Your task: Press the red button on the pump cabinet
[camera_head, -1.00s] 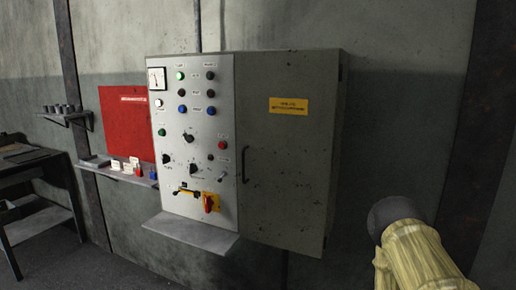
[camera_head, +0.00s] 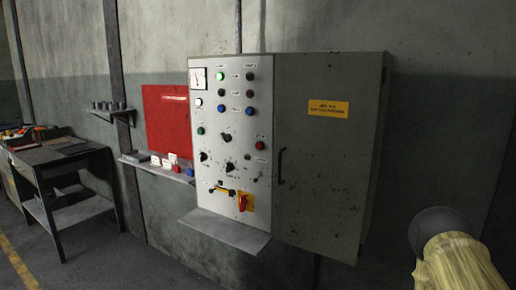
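The pump cabinet (camera_head: 325,170) is a grey wall box in the middle of the head view, with a light control panel (camera_head: 215,160) on its left and a closed door with a yellow label on its right. A small red button (camera_head: 260,146) sits on the right side of the panel, level with a green one (camera_head: 201,131) on the left. A red rotary handle (camera_head: 243,202) on a yellow plate is lower down. Part of my arm shows at the lower right, apart from the cabinet. My gripper is not in view.
A shelf (camera_head: 226,232) juts out below the panel. Left of the cabinet are a red board (camera_head: 166,120), a small wall shelf (camera_head: 150,166) with small items, and a dark workbench (camera_head: 62,165). The floor at the lower left is clear.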

